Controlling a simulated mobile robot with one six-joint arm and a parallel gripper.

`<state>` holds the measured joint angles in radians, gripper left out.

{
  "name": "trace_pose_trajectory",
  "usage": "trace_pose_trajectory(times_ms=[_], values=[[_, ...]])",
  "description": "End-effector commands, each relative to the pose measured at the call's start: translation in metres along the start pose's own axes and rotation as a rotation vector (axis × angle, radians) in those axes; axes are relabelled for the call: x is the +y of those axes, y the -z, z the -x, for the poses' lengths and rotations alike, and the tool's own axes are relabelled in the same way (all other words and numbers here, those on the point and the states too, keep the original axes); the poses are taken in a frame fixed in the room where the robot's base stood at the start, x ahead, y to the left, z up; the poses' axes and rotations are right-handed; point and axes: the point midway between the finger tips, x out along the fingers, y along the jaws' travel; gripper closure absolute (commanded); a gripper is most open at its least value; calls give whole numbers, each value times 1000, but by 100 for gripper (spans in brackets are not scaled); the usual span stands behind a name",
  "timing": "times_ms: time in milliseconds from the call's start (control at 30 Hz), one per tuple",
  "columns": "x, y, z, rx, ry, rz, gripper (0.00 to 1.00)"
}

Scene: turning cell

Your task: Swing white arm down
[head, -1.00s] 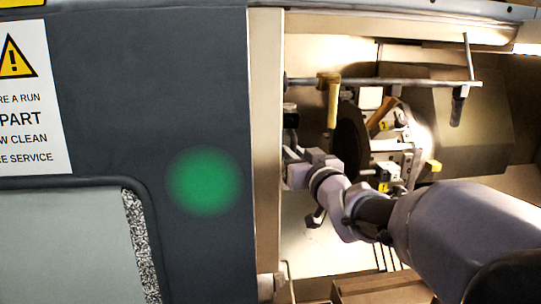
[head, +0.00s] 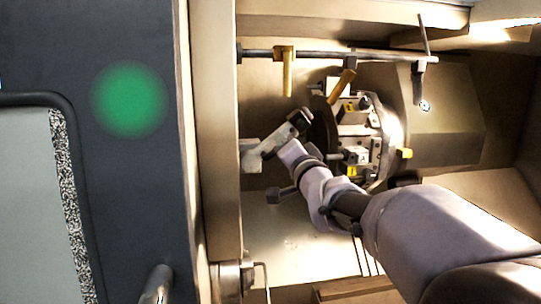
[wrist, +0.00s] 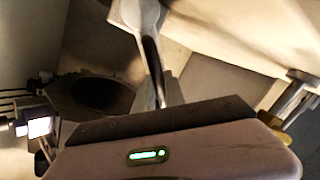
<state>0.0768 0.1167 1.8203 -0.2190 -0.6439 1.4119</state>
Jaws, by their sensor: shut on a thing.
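My gripper (head: 264,149) is shut at the left of the machine's work space, in front of the chuck's left edge. A pale block (head: 250,160), which looks like part of the white arm, shows beside the fingers, near the door frame. In the wrist view the white arm (wrist: 139,14) has a pale block at the top and a narrow bar running down to my gripper (wrist: 160,104). The gripper is shut on this bar. The wide gripper body hides the fingertips and the grasp itself. In the head view I cannot tell clearly where gripper and white arm meet.
The chuck (head: 357,140) with its jaws stands just right of my gripper. A rail (head: 330,54) with yellow hanging pieces (head: 288,75) crosses above. The door frame (head: 212,150) is close at the left. The cabin floor below (head: 300,245) looks mostly clear.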

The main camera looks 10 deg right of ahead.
Motion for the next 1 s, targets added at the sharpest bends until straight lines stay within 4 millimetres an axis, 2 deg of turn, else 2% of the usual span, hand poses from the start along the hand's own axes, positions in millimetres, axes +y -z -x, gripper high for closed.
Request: trace_pose_trajectory(times_ms=[33, 500, 1000], values=[[10, -5, 2, 9, 0, -41, 100], [47, -16, 9, 89, 0, -447, 100], [60, -26, 12, 131, -1, -661, 100]])
